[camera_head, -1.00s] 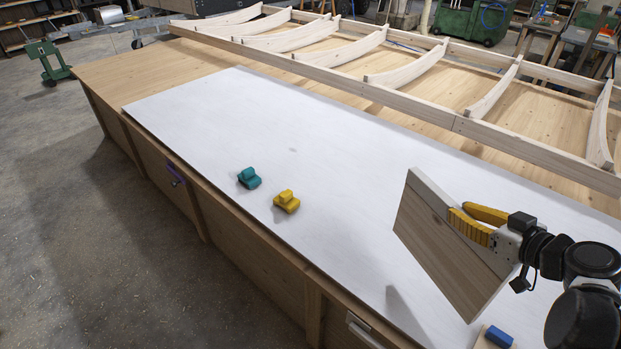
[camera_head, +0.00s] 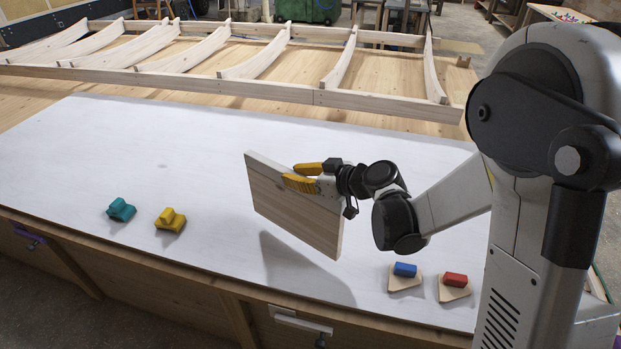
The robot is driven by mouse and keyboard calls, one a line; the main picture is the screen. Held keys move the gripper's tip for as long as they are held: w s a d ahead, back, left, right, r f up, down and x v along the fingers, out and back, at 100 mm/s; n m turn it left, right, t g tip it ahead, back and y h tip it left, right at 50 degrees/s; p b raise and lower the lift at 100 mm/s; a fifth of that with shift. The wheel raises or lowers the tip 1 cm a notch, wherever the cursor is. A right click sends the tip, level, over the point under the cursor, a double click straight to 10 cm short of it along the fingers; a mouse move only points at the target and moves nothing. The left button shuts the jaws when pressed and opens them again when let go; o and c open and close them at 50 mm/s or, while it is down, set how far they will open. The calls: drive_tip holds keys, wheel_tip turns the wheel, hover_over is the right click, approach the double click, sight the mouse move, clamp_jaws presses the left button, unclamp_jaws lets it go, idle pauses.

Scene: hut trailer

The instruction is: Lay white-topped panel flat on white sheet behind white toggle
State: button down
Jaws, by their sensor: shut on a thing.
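The white-topped panel (camera_head: 293,212) is a pale wooden board with a thin white layer along its upper edge. My gripper (camera_head: 301,178) is shut on its upper edge, with yellow fingers on either side. The panel hangs steeply tilted above the white sheet (camera_head: 220,150), apart from it, and casts a shadow below. The white sheet covers much of the bench top. A white fitting on the bench's front side, seemingly the white toggle (camera_head: 300,322), sits below and in front of the panel. Its details are small.
A teal block (camera_head: 121,210) and a yellow block (camera_head: 170,220) stand left on the sheet. Blue (camera_head: 405,270) and red (camera_head: 455,280) blocks on wooden bases stand right. A ribbed wooden frame (camera_head: 290,93) lies behind. The sheet's middle is clear. A purple fitting (camera_head: 28,234) is on the left front.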

sight(293, 205)
drive_tip(key=shift+w+a+f, duration=0.3)
drive_tip(key=shift+a, duration=0.15)
wheel_tip(293, 205, down, 4)
drive_tip(key=shift+f+b, duration=0.1)
drive_tip(key=shift+b, duration=1.1)
drive_tip(key=c, duration=1.4)
unclamp_jaws()
drive_tip(key=shift+o, duration=0.2)
